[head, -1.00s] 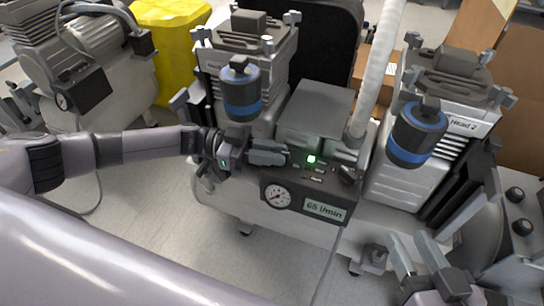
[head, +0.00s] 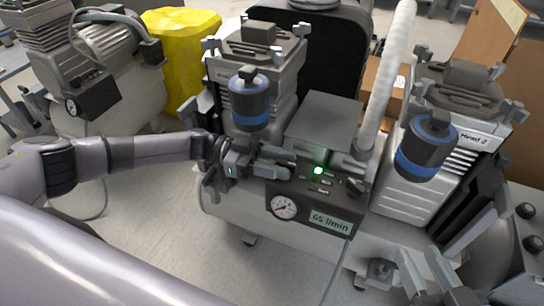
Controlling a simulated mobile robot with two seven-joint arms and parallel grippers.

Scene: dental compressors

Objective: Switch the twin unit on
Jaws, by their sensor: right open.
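The twin unit has two silver compressor heads on one tank, with a dark control panel (head: 338,198) between them. The panel carries a lit green light (head: 318,170), a round gauge (head: 284,207), small switches (head: 321,187) and a label reading "65 l/min". A dark knob (head: 355,187) is at its right end. My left gripper (head: 288,163) is at the panel's upper left, its fingertips close to the green light and switches. Contact and finger gap are unclear. My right gripper (head: 424,268) is open and empty at the lower right, in front of the right head.
Blue-banded filter canisters (head: 248,103) (head: 426,148) stand in front of both heads. A pale hose (head: 388,75) rises behind the panel. Another compressor (head: 105,85) and a yellow bag (head: 182,50) are at the left. Cardboard boxes (head: 490,55) stand at the right.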

